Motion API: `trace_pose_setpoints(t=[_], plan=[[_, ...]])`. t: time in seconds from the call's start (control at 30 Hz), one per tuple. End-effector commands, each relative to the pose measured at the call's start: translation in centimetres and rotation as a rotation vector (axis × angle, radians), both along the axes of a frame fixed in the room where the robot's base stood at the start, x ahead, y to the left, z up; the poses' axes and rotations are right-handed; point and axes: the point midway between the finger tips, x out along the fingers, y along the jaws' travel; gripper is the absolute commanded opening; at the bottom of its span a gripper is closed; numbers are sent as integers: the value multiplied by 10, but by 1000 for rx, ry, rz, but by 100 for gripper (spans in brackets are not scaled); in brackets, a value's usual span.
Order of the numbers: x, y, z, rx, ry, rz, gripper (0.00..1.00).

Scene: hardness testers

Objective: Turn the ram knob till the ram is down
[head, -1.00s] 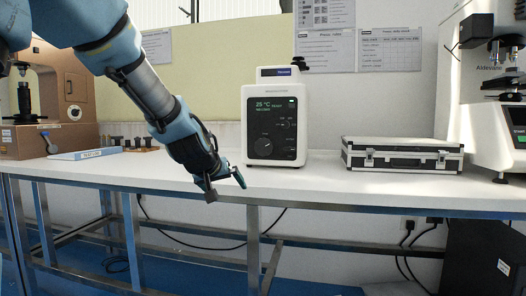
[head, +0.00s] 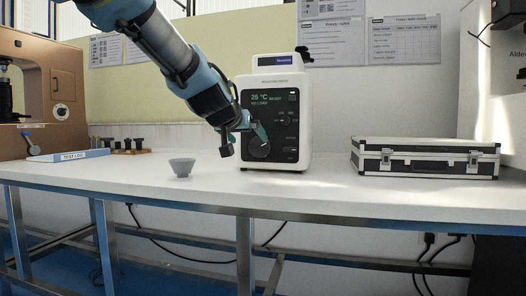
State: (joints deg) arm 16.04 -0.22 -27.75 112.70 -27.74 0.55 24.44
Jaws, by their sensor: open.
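A white tabletop machine (head: 276,68) stands on the bench near the middle of the head view. Its dark front panel has a lit display (head: 266,99) reading 25 °C, READY and NO LOAD. A large dark round knob (head: 259,151) sits low on the panel, partly covered by a gripper finger. The small panel labels are too small to read, so I cannot confirm that this is the ram knob. My gripper (head: 245,143) is open and empty in front of the panel, beside the knob. I cannot tell whether a finger touches it. The ram itself is not visible.
A small grey bowl (head: 181,168) stands on the white bench (head: 215,190) left of the machine. A brown machine (head: 40,120), a test log (head: 68,155) and a rack of dark pieces (head: 130,147) are left.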

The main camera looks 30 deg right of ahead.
Motion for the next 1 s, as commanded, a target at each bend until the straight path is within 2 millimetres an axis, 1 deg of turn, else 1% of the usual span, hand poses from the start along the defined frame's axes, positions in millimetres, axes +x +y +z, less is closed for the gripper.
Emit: trace_pose_setpoints(t=[0.13, 0.27, 0.7, 0.8, 1.0], plan=[[1, -6, 4, -6, -9, -6, 100], [10, -14, 1, -6, -6, -6, 100], [58, -60, -31, -6, -5, -5, 100], [65, -67, -35, -5, -6, -4, 100], [70, -72, -38, -6, -8, -4, 100]])
